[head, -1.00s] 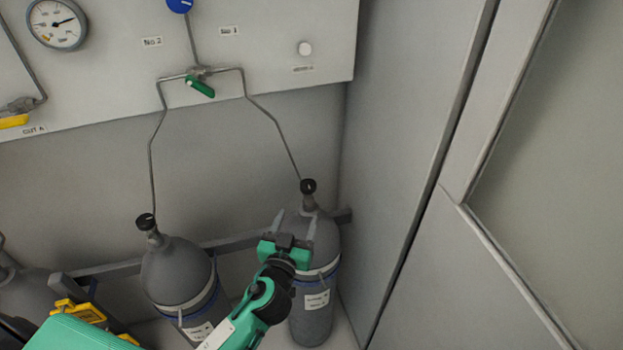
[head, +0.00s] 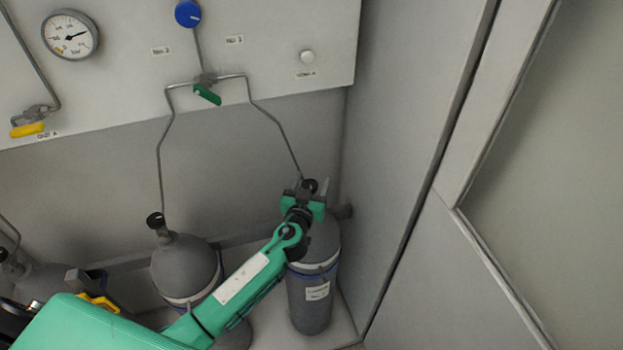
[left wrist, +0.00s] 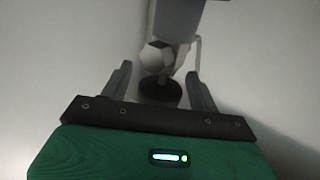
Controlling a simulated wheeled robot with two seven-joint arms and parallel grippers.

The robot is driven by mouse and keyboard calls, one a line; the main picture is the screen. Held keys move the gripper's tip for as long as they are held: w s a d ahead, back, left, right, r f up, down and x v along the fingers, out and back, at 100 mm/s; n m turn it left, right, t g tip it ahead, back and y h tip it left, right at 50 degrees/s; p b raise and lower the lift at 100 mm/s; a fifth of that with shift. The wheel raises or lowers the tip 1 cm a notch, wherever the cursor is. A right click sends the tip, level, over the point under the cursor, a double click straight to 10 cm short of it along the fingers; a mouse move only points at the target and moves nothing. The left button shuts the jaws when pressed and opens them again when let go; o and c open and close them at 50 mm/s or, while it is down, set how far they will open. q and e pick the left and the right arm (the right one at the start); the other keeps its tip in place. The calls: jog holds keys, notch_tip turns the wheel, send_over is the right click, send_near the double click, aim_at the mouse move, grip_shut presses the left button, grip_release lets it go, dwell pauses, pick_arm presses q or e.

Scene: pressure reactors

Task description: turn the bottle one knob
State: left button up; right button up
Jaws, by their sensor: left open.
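A grey gas bottle (head: 312,300) with a black knob (head: 310,185) on its neck stands at the right of the head view. My left gripper (head: 313,183) is open at the top of this bottle, its fingers around the knob's place. In the left wrist view the black knob (left wrist: 160,92) lies between the two open fingers (left wrist: 158,72), with a visible gap to each. The gripper partly hides the bottle's neck in the head view. A second grey bottle (head: 185,265) with a black knob (head: 155,220) stands to the left. I cannot read which bottle is numbered one.
Thin pipes (head: 270,118) run from the bottles up to a green-handled valve (head: 207,95) on the panel. A blue knob (head: 187,13), a gauge (head: 70,35) and a yellow valve handle (head: 27,130) are also there. A grey wall (head: 400,110) stands close on the right.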

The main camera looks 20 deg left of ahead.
pick_arm(q)
jog(key=shift+w, duration=0.2)
jog(key=c, duration=1)
jog(key=shift+o, duration=0.2)
